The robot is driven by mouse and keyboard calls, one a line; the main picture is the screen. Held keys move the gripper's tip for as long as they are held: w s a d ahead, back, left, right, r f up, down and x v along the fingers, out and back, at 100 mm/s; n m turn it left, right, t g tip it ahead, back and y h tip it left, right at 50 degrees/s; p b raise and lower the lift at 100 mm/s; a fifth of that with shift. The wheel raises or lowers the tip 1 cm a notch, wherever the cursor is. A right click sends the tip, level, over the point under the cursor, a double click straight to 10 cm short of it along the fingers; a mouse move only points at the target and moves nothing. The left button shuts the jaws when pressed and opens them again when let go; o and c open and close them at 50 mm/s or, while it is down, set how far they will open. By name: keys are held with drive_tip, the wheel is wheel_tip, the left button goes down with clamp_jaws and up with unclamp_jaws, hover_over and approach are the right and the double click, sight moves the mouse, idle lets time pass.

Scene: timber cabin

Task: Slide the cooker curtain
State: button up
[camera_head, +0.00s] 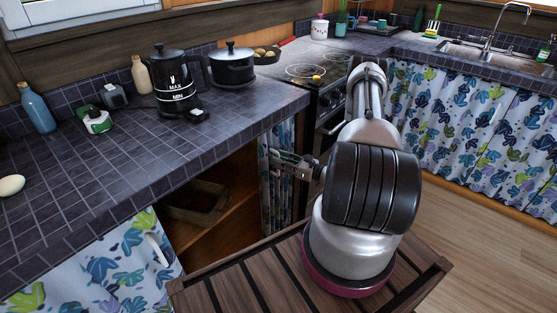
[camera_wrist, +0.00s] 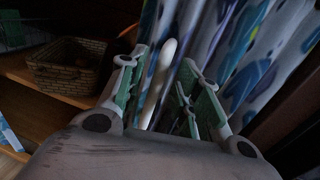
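The leaf-patterned cooker curtain (camera_head: 282,205) hangs bunched under the counter, beside the cooker (camera_head: 331,112). In the wrist view the curtain (camera_wrist: 235,45) fills the upper right, in blue, white and green folds. A long white handle (camera_wrist: 158,82) stands on its left side. My gripper (camera_head: 276,163) is at the curtain in the head view. In the wrist view my gripper (camera_wrist: 163,75) has its fingers apart, with the handle showing between them. I see a gap beside the handle and cannot tell whether either finger touches it. The handle is hidden in the head view.
Left of the curtain is an open shelf space with a wicker basket (camera_wrist: 68,68). Another patterned curtain (camera_head: 100,272) with a white handle hangs at the lower left. The tiled counter (camera_head: 130,165) overhangs the opening. A slatted wooden surface (camera_head: 235,290) lies below my arm.

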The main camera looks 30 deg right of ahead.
drive_tip(key=shift+x, duration=0.8)
drive_tip(key=shift+a, duration=0.1)
clamp_jaws()
